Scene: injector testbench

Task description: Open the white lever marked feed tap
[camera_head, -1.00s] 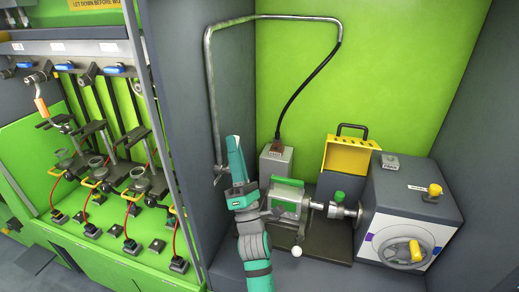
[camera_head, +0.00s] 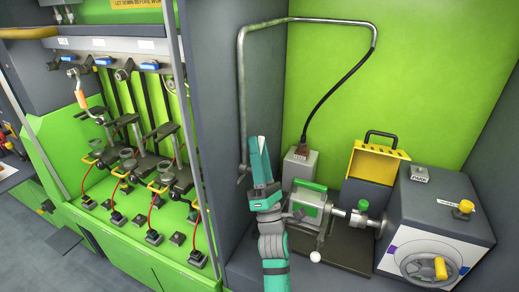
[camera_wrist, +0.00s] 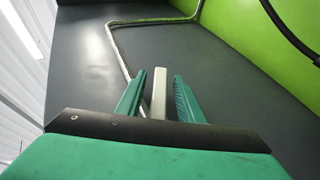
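My gripper (camera_head: 259,143) points up beside the lower part of a grey bent pipe on the left side wall. In the wrist view my gripper (camera_wrist: 160,76) has its two green fingers apart. A pale, straight bar (camera_wrist: 159,100), which looks like the white lever, shows between the fingers with a gap on each side. Its lower end is hidden behind the gripper body. I cannot read any feed tap label. In the head view the lever cannot be told apart near the pipe's lower end.
The grey pipe (camera_head: 242,95) runs up and over the bay. A green-topped clamp unit (camera_head: 310,205), a yellow caddy (camera_head: 375,162) and a grey box with a handwheel (camera_head: 440,215) stand right of my arm. A dark partition (camera_head: 215,130) is on the left.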

